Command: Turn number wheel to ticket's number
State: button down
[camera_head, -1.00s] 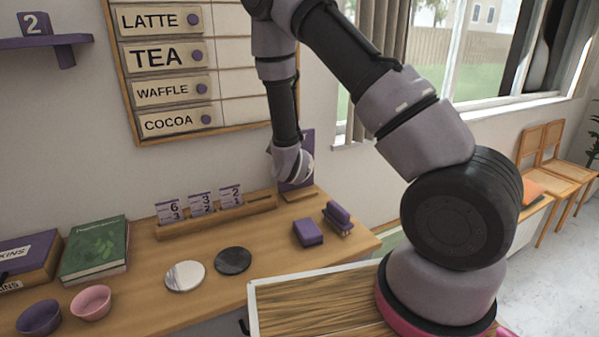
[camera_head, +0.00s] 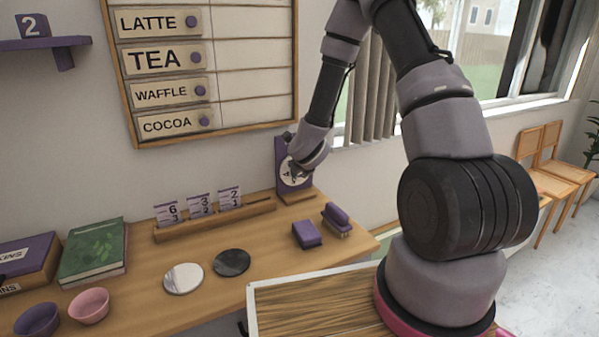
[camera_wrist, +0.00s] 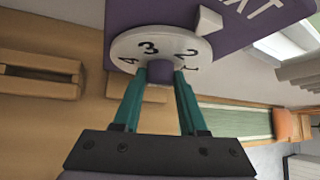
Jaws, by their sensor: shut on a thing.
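The number wheel (camera_wrist: 128,47) is a white disc with black digits on a purple stand (camera_wrist: 170,13) lettered in white, seen from close by in the wrist view. The digits 4, 3, 2 and part of another show on it. A white pointer (camera_wrist: 209,20) sits at its upper right edge, with the 2 the closest readable digit. My gripper (camera_wrist: 159,78) has its teal fingers shut on the wheel's purple central knob (camera_wrist: 159,71). In the head view, the stand (camera_head: 282,152) is at the counter's back right, partly hidden by my wrist. Numbered tickets (camera_head: 200,204) stand in a wooden rack.
A purple block (camera_head: 307,234) and a purple brush-like object (camera_head: 337,218) lie in front of the stand. Two round coasters (camera_head: 184,278), books (camera_head: 93,250) and bowls (camera_head: 89,305) are further left. A shelf block (camera_head: 34,25) shows a 2. A menu board (camera_head: 212,70) hangs above.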

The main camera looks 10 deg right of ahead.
jog(key=shift+d+m+g+y, duration=0.25)
jog(key=shift+m+y, duration=0.35)
jog(key=shift+y, duration=0.3)
jog(key=m+y, duration=0.1)
jog(key=y, duration=0.2)
jog(key=m+g+y, duration=0.1)
jog(key=m+y, duration=0.1)
jog(key=y, duration=0.1)
jog(key=d+m+y, duration=0.1)
jog(key=m+y, duration=0.1)
jog(key=y, duration=0.1)
jog(key=shift+w+f+g, duration=0.2)
jog(key=shift+f+g, duration=0.05)
jog(key=shift+d+f+m+y, duration=0.1)
jog(key=shift+f+m+y, duration=0.05)
jog(key=shift+m+y, duration=0.75)
jog(key=m+y, duration=0.1)
jog(key=m+t+y, duration=0.1)
jog(key=y, duration=0.1)
jog(key=shift+f, duration=0.3)
jog(key=shift+f+m+t+y, duration=0.15)
jog(key=shift+m+t+y, duration=0.35)
jog(key=shift+m+y, duration=0.6)
jog(key=shift+f+m+t+y, duration=0.15)
jog(key=shift+m+t+y, duration=0.45)
jog(key=shift+m+t, duration=0.95)
jog(key=shift+s+m+g, duration=0.1)
jog(key=shift+m+g, duration=0.15)
jog(key=shift+m, duration=0.2)
